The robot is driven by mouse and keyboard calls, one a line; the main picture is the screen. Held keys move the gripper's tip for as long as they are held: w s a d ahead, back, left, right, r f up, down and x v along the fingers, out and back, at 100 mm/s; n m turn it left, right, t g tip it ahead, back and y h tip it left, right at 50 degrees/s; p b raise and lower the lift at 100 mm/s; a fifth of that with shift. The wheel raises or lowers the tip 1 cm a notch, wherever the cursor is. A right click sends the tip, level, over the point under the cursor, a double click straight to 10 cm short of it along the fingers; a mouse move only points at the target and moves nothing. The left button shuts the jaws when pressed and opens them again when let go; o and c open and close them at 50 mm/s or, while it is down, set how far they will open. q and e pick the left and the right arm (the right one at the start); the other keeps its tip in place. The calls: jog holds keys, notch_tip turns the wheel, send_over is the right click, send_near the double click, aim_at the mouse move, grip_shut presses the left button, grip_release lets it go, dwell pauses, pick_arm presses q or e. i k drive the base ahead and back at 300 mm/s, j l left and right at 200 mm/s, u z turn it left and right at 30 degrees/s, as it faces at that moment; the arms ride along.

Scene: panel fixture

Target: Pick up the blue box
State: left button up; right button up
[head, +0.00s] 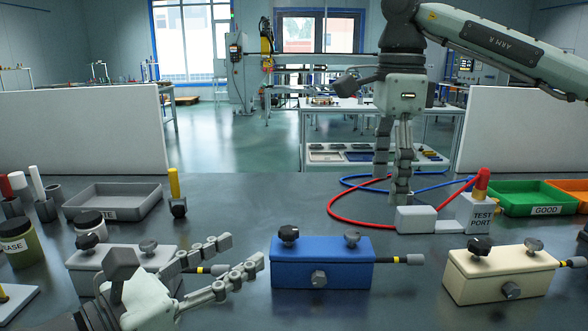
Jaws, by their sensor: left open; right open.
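The blue box (322,265) stands upright on the dark table, front and centre. My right gripper (393,195) is open, pointing down behind and right of the blue box, near the red and blue hoses. Nothing shows between its fingers.
A cream box (500,275) stands at the right. A test port (481,213) with a red-topped plug and red hose (345,218) sits behind. A grey tray (112,201) is at the back left, a green GOOD tray (535,197) at the back right. Jars stand at the left edge.

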aim_at(344, 266)
jog(key=k+j, duration=0.75)
jog(key=j, duration=0.25)
jog(key=k+j, duration=0.4)
jog(key=j, duration=0.1)
